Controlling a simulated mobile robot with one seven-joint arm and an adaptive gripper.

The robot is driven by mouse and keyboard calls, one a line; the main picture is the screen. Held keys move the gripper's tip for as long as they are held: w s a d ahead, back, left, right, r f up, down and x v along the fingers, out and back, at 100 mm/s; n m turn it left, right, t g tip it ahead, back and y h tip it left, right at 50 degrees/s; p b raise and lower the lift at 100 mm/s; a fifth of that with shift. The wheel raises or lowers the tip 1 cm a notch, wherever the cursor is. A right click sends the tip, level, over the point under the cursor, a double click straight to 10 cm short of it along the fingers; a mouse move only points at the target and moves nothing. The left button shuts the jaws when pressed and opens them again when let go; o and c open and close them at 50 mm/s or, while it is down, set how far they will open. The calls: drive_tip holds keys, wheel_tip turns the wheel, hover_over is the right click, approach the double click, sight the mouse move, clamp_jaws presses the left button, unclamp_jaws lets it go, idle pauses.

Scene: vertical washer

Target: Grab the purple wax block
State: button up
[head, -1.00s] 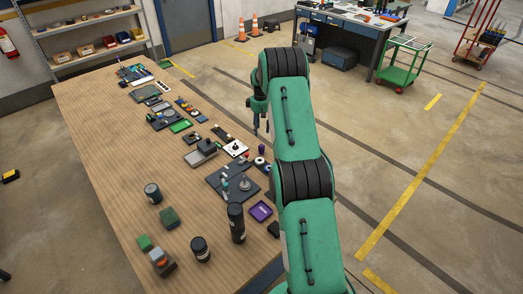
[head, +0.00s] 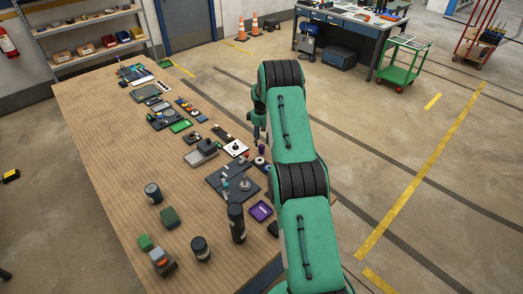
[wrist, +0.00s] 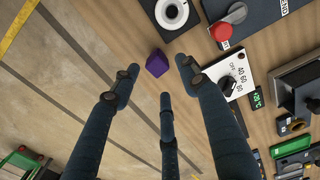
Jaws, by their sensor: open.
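The purple wax block (wrist: 157,63) is a small, dark purple faceted piece near the table's edge in the wrist view. In the head view it shows as a small purple spot (head: 261,149) just below my fingertips. My gripper (wrist: 159,77) is open and empty, its dark fingers spread around the block's place in the wrist view. In the head view my gripper (head: 257,138) hangs over the table's right edge, close to the block. The gap in height between fingertips and block is hard to tell.
A white dial plate (wrist: 228,83), a red button (wrist: 221,31) and a round white ring on a dark base (wrist: 172,13) lie close to the block. A purple tray (head: 261,211) and a tall black bottle (head: 236,223) stand nearer. Floor lies beyond the table edge.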

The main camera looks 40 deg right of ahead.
sight(261, 145)
drive_tip(key=shift+f, duration=0.25)
drive_tip(key=shift+f, duration=0.15)
drive_tip(key=shift+f+p, duration=0.4)
drive_tip(key=shift+f, duration=2.05)
drive_tip(key=c, duration=1.1)
